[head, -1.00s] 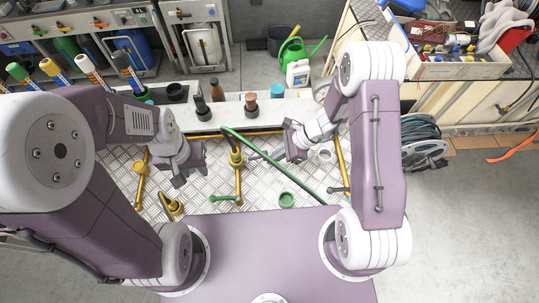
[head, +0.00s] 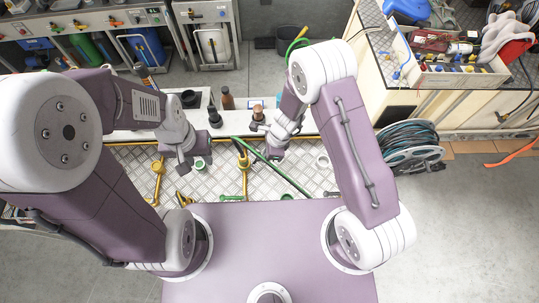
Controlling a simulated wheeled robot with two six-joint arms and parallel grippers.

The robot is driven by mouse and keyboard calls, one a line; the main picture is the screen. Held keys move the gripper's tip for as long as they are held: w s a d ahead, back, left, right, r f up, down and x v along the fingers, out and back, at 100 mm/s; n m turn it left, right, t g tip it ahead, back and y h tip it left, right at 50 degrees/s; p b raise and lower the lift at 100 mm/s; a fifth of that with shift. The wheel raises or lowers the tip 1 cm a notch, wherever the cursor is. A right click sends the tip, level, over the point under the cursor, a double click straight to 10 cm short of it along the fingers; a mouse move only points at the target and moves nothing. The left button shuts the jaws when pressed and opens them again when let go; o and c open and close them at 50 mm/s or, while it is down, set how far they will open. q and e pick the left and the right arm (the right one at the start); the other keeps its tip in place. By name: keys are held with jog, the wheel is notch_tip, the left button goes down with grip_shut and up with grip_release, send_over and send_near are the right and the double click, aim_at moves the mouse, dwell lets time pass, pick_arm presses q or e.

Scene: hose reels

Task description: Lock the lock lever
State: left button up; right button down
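I cannot pick out the lock lever for certain. A hose reel (head: 412,146) with dark and teal hose on a grey frame stands on the floor at the right, apart from both grippers. Its small parts are too fine to read. My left gripper (head: 184,160) hangs over the left part of the metal tread-plate surface (head: 215,183), beside a yellow pipe (head: 158,182). My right gripper (head: 272,150) is over the far middle of the plate, near a long green bar (head: 285,178). Whether either gripper's fingers are apart is unclear, and I see nothing held.
Dark and brown bottles (head: 228,98) stand on the white ledge behind the plate. A second yellow pipe (head: 243,165) rises from the plate's middle. A wooden bench with a tool tray (head: 450,72) is at the right. The grey floor (head: 460,230) at the lower right is clear.

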pick_arm(q)
jog(key=shift+w+d+r, duration=0.1)
jog(key=shift+d+r, duration=0.15)
jog(key=shift+d, duration=0.1)
pick_arm(e)
jog(key=shift+w+a+r, duration=0.15)
jog(key=shift+a+r, duration=0.15)
jog(key=shift+r, duration=0.05)
